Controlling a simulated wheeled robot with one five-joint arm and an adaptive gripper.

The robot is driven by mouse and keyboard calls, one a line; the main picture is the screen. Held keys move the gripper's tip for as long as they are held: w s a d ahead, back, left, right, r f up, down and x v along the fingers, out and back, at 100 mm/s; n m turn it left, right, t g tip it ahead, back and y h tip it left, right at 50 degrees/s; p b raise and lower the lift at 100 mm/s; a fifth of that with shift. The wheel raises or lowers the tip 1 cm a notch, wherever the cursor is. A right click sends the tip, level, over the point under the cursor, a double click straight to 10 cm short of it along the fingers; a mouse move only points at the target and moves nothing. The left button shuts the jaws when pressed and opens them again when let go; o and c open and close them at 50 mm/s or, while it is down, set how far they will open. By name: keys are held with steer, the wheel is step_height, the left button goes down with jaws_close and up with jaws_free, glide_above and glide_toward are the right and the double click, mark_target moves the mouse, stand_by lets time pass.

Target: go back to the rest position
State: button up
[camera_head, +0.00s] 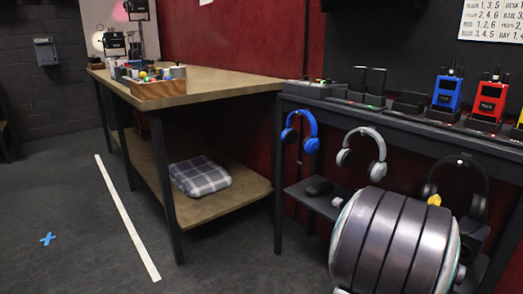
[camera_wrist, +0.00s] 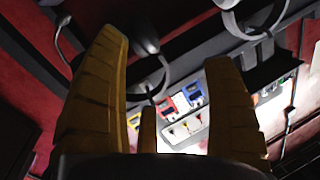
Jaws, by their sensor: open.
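My gripper (camera_wrist: 165,52) shows in the wrist view with its yellow-brown fingers spread wide apart. It is open, and nothing is held between the fingers. In the head view my rounded grey arm part fills the lower right and hides most of the gripper; only a small yellow piece, perhaps a fingertip, shows above it. The gripper is near the dark shelf unit (camera_head: 276,190), close to the hanging headphones. In the wrist view, headphones (camera_wrist: 146,34) and coloured radios (camera_wrist: 182,101) appear beyond the fingers.
Blue headphones (camera_head: 310,144), grey headphones (camera_head: 377,168) and black headphones (camera_head: 477,207) hang below the dark shelf. A blue radio (camera_head: 447,92) and red radio (camera_head: 488,103) stand on it. A wooden bench (camera_head: 220,84) stands left. The floor (camera_head: 85,240) at left is open, with a blue cross.

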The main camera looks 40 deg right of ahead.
steer(key=w+a+r+n+t+y+p, duration=0.4)
steer(key=w+a+r+n+y+p, duration=0.25)
steer(key=w+a+r+p, duration=0.6)
steer(key=w+a+r+n+y+p, duration=0.2)
steer(key=a+r+y+p, duration=0.1)
steer(key=a+p, duration=0.45)
steer(key=w+a+r+n+y+p, duration=0.25)
steer(key=a+p, duration=0.35)
steer(key=a, duration=0.3)
steer(key=s+a+r+n+g+y+p, duration=0.2)
steer(key=s+a+r+n+p, duration=0.1)
steer(key=s+a+r+p, duration=0.3)
steer(key=s+a+r+n+g+y+p, duration=0.3)
steer(key=s+a+r+p, duration=0.3)
steer(key=a+p, duration=0.3)
steer(key=shift+s+a+r+g+p, duration=0.2)
steer(key=shift+a+r+g+p, duration=0.15)
steer(key=shift+a, duration=0.55)
steer(key=shift+d, duration=0.15)
